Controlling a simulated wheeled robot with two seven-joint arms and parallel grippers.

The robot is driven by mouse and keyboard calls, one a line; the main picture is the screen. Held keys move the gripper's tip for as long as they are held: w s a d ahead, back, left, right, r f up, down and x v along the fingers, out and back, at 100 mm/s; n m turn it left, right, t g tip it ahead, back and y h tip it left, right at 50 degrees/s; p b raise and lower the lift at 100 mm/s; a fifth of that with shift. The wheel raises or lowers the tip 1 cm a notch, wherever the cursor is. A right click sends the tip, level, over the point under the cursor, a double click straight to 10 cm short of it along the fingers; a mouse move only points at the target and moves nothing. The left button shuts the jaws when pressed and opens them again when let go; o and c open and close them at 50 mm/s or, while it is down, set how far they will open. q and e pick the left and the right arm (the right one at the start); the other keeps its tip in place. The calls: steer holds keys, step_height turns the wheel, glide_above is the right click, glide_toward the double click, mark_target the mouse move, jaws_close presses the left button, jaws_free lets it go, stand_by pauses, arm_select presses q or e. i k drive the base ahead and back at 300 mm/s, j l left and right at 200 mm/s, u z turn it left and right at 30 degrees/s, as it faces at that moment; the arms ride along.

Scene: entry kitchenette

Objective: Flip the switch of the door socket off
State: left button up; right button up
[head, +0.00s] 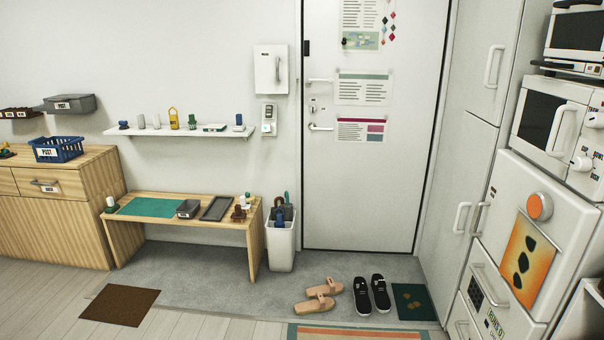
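Neither of my grippers is in view.
A white box (271,70) hangs above the wall unit. A shelf (175,133) with small items is to its left. A wooden bench (180,222) and a white bin (280,245) stand below. Slippers (319,298) and black shoes (371,294) lie before the door. White cabinets and appliances line the right.

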mark_target(269, 108)
steer(key=i, duration=1.4)
steer(key=i+u, duration=0.2)
steer(key=i, duration=0.3)
steer(key=i+l+u, duration=0.2)
steer(key=i, duration=0.25)
steer(key=i+l+u, duration=1.1)
